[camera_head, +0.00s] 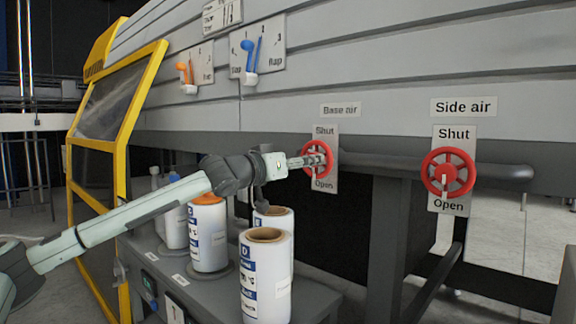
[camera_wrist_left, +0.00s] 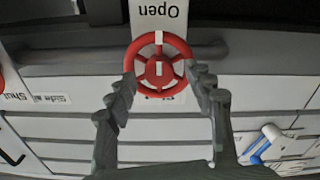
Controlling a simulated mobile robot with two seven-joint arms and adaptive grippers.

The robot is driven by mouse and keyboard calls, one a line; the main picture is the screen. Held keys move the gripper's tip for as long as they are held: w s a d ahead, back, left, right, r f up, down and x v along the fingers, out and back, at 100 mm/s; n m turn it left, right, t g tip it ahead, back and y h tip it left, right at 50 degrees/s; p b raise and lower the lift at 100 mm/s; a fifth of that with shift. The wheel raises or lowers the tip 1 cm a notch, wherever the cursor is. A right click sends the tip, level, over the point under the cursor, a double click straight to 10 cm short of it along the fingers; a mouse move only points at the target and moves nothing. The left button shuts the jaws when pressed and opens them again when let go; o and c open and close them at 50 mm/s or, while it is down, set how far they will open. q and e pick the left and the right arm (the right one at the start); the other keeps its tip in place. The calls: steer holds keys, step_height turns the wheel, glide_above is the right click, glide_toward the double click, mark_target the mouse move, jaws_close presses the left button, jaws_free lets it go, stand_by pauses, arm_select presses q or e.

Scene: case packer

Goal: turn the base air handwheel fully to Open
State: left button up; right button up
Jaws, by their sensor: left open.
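The red base air handwheel (camera_head: 316,158) is mounted on a white plate marked Shut above and Open below. My left gripper (camera_head: 312,160) reaches it from the left and covers part of it in the head view. In the left wrist view, which is upside down, the handwheel (camera_wrist_left: 158,62) sits between the tips of my open left gripper (camera_wrist_left: 163,85), one finger on each side. Whether the fingers touch the rim I cannot tell. A white mark on the rim lies on the Open side. My right gripper is not in view.
The red side air handwheel (camera_head: 447,174) is to the right, its white pointer towards Open. A grey pipe (camera_head: 390,162) runs between the wheels. Several white rolls (camera_head: 266,280) stand on a grey bench (camera_head: 310,298) below my left arm. A yellow-framed door (camera_head: 128,130) is at left.

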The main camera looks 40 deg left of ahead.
arm_select(q)
steer(key=s, duration=1.1)
steer(key=shift+a, duration=0.35)
steer(key=shift+w, duration=0.1)
